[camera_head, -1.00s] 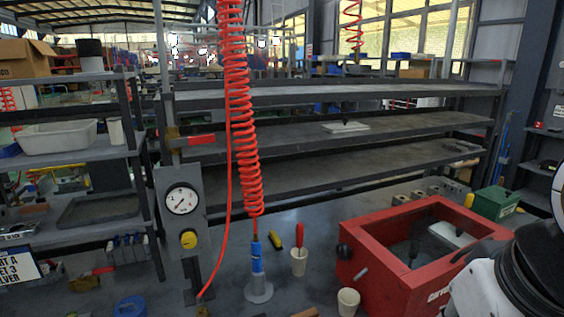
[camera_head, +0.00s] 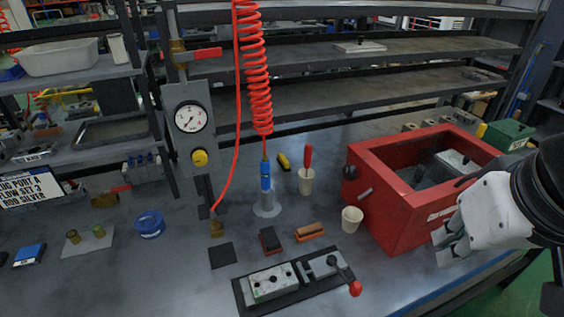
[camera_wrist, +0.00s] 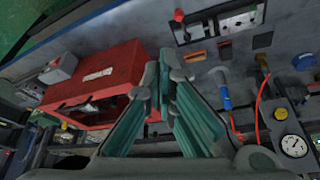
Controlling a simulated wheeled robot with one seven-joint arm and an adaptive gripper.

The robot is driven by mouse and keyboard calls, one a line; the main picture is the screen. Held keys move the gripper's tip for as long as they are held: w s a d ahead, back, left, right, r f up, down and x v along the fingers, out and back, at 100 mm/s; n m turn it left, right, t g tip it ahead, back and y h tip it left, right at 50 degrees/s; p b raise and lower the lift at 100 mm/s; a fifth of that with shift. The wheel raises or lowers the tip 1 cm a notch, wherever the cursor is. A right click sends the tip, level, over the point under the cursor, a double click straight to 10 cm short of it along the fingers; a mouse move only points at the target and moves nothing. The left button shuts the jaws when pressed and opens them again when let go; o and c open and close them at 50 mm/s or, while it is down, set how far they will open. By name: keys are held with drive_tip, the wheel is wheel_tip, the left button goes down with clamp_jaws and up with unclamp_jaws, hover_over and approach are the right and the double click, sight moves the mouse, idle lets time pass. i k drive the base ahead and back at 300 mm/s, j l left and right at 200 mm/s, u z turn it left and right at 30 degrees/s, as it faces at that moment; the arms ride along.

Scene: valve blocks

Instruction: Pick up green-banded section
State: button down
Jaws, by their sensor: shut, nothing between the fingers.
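Two small brass-coloured fittings stand on a pale plate (camera_head: 90,246) at the left of the bench in the head view. The right-hand fitting (camera_head: 98,231) looks greenish and may be the green-banded section; it is too small to make out a band clearly. The left-hand fitting (camera_head: 73,237) looks more yellow-brown. My gripper (camera_head: 446,242) is at the far right, in front of the red box and far from the fittings. In the wrist view my gripper (camera_wrist: 166,72) has its fingers together, with nothing held. I cannot make out the fittings there.
A red box (camera_head: 398,215) stands right of centre, close to my gripper. A valve block (camera_head: 271,284) with a red-knobbed lever lies at front centre. A red coiled hose (camera_head: 254,70) hangs above a blue-handled tool (camera_head: 265,180). A blue ring (camera_head: 149,225) lies near the pale plate.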

sight(269, 284)
drive_tip(key=k+l+u, duration=0.1)
drive_tip(key=u, duration=0.3)
drive_tip(key=k+l+u, duration=0.15)
drive_tip(key=u, duration=0.2)
